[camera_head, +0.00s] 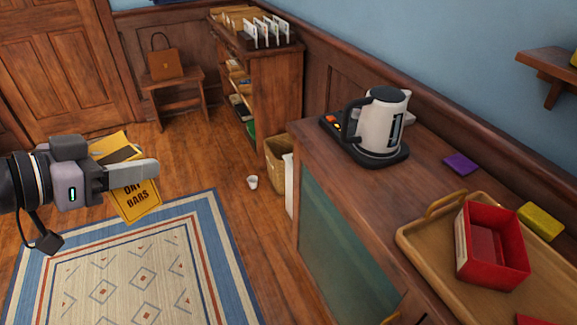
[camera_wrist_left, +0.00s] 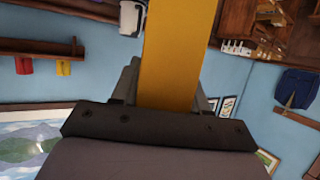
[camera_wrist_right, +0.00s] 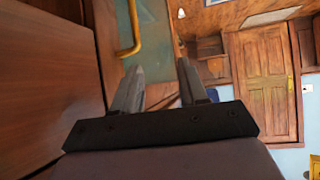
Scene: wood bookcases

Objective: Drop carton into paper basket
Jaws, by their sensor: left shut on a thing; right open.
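The carton is a yellow box with dark lettering reading "OAT BARS" (camera_head: 137,204). It is tilted in my left gripper (camera_head: 132,174), which is shut on it above the floor and rug. It also fills the middle of the left wrist view (camera_wrist_left: 178,60) as a yellow face between the fingers. A tan open-topped bin (camera_head: 276,172), which looks like the paper basket, stands on the floor at the cabinet's far end. The cabinet and a white panel partly hide it. My right gripper (camera_wrist_right: 160,75) is open and empty in the right wrist view, beside wooden furniture.
The wooden cabinet (camera_head: 335,205) carries a kettle (camera_head: 382,120) and a tray (camera_head: 425,245) with a red box (camera_head: 490,247). A low bookcase (camera_head: 277,95) stands behind. The floor left of the bin is mostly clear.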

